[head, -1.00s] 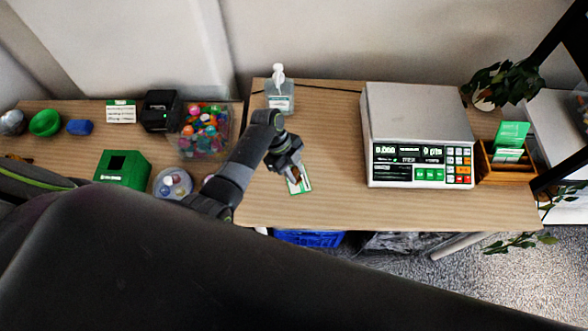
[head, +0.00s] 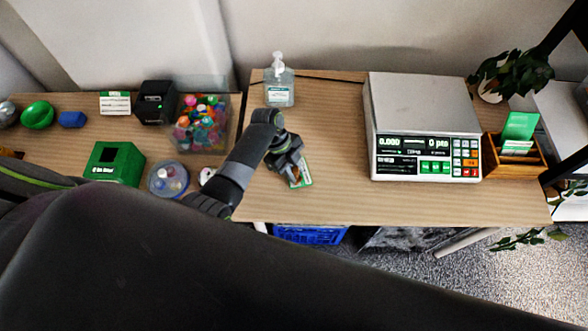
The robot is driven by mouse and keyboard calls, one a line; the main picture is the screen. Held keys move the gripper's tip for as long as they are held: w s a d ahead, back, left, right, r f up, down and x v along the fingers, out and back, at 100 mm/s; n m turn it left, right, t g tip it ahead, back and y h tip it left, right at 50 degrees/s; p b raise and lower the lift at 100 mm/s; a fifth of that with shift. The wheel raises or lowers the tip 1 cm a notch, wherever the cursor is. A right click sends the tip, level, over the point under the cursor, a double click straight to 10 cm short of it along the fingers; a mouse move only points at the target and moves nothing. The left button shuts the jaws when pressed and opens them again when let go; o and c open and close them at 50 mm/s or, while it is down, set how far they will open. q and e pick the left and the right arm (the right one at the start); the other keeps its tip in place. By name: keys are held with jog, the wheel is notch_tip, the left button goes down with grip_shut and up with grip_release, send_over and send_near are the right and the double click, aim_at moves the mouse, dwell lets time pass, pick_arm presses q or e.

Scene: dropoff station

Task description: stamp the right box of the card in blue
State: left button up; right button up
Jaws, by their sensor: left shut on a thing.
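The card (head: 306,180), white with a green edge, lies on the right-hand table near its front edge. My left gripper (head: 294,173) is over the card's left part and covers much of it, so its boxes cannot be read. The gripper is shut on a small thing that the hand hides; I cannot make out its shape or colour. Whether that thing touches the card cannot be told. My right gripper is not in view.
A scale (head: 425,130) stands right of the card, with a wooden card holder (head: 516,157) beyond. A sanitizer bottle (head: 279,88) is behind.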

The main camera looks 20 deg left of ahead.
pick_arm(q)
jog(key=shift+f, duration=0.15)
jog(key=shift+f+b, duration=0.4)
dwell(0.5)
jog(key=shift+s, duration=0.1)
dwell(1.1)
notch_tip(320, 180, up, 7)
jog(key=p, duration=0.7)
dwell(0.7)
